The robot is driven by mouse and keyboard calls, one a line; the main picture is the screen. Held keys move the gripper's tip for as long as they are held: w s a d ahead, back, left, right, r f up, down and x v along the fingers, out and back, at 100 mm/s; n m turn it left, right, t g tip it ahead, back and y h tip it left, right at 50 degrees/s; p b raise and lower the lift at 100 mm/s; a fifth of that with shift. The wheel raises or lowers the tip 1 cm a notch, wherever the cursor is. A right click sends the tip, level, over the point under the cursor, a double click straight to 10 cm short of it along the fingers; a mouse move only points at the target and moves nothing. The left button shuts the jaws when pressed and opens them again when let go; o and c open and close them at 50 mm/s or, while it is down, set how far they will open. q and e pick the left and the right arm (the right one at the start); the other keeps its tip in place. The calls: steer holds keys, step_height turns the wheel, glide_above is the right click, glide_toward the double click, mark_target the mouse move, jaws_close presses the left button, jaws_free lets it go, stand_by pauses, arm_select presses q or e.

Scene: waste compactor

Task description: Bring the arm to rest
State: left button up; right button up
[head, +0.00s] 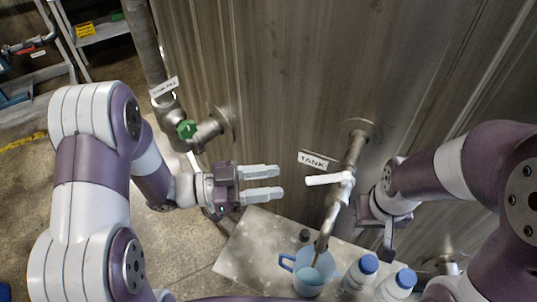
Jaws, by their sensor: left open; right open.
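My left arm comes in from the left, and its gripper (262,184) is open and empty. Its two pale fingers point right, in front of the metal tank wall and left of the tank tap. My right arm comes in from the right. Its gripper (389,235) is close to the right of the tap's pipe, with its fingers pointing down and partly hidden. Nothing shows held in it.
A tap (346,185) with a white handle stands out from the tank wall (290,80). Below its spout, a blue jug (307,274) and white bottles with blue caps (360,272) stand on a grey table (240,255). A pipe with a green valve knob (187,129) stands behind my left wrist.

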arm_select(q)
steer(key=w+a+f+n+t+y, duration=0.2)
steer(key=w+a+f+n+y, duration=0.15)
steer(key=a+f+y, duration=0.3)
steer(key=w+a+f+n+t+y, duration=0.1)
steer(key=w+a+f+n+y, duration=0.25)
steer(key=a+f+y, duration=0.3)
steer(key=s+a+r+n+g+y, duration=0.2)
steer(key=s+a+n+g+y, duration=0.3)
steer(key=s, duration=0.3)
steer(key=s+d+r+n, duration=0.3)
steer(key=s+r, duration=0.1)
steer(key=r, duration=0.1)
steer(key=shift+s+n, duration=0.15)
steer(key=shift+n, duration=0.25)
